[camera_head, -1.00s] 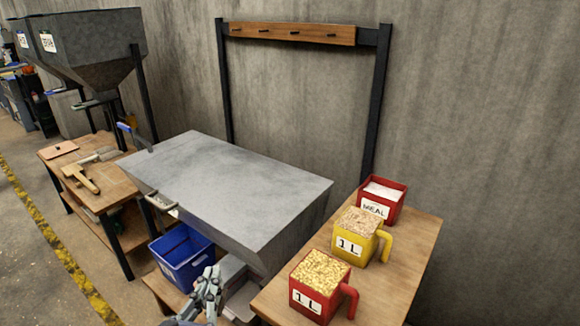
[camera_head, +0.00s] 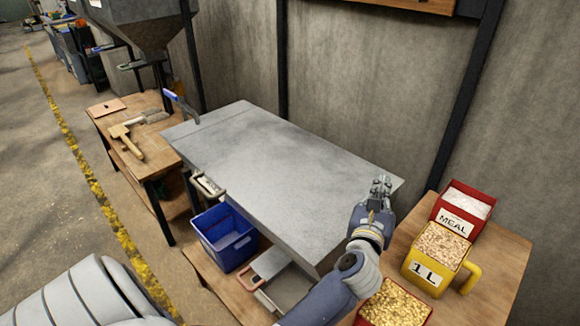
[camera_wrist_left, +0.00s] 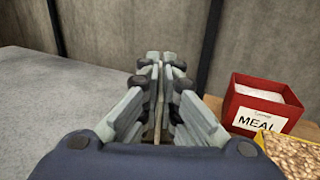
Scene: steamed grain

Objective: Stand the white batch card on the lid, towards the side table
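The grey metal lid (camera_head: 270,150) is a broad flat slab in the middle of the head view, and its surface also shows in the left wrist view (camera_wrist_left: 60,105). My left gripper (camera_head: 381,183) is above the lid's right end, near the side table (camera_head: 505,262). In the left wrist view its fingers (camera_wrist_left: 158,65) are drawn together. A thin tan strip shows between them, and I cannot tell what it is. I cannot make out a white batch card in any view. My right gripper is not in view.
A blue bin (camera_head: 225,240) is below the lid. A wooden bench (camera_head: 155,150) with tools is at left. The lid's top is clear.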

